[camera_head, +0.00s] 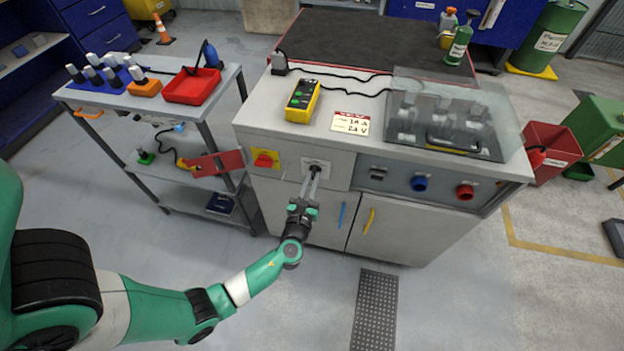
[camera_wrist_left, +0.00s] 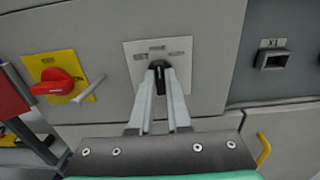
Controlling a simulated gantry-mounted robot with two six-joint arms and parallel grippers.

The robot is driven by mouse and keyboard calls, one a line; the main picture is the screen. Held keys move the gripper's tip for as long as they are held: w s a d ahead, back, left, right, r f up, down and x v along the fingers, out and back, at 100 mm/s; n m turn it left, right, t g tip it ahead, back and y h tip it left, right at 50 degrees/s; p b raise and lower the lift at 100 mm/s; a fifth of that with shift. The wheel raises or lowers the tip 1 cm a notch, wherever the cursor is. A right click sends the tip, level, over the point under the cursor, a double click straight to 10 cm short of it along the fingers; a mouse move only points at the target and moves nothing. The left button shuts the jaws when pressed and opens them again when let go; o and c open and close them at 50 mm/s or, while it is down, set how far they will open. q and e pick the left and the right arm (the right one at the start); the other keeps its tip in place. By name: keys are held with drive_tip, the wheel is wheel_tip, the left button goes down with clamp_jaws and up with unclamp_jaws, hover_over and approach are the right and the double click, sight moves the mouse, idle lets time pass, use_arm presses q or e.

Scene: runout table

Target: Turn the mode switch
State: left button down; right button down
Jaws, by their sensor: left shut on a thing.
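The mode switch is a black knob (camera_wrist_left: 159,68) on a pale square plate (camera_wrist_left: 140,54) with small lettering around its top edge. In the head view the plate (camera_head: 316,165) sits on the front of the grey cabinet, right of the red and yellow switch. My left gripper (camera_wrist_left: 160,78) is shut on the knob, one finger on each side. In the head view the left gripper (camera_head: 312,176) reaches up to the plate from below, and its fingers partly hide the knob. The knob's pointer looks about upright. My right gripper is not in view.
A red rotary switch (camera_wrist_left: 60,82) on a yellow plate is close on the left, with a pale rod beside it. A socket marked X1 (camera_wrist_left: 272,58) is on the right. Blue (camera_head: 418,183) and red knobs (camera_head: 465,191) are further right.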

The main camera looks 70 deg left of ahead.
use_arm(q)
drive_tip(key=shift+n, duration=0.3)
drive_tip(key=n+b, duration=0.2)
drive_tip(key=n, duration=0.2)
drive_tip(key=shift+f, duration=0.1)
drive_tip(key=shift+s+a+n+b, duration=0.1)
drive_tip(key=shift+n+b, duration=0.75)
drive_tip(key=shift+n, duration=1.25)
drive_tip(key=c, duration=0.9)
unclamp_jaws()
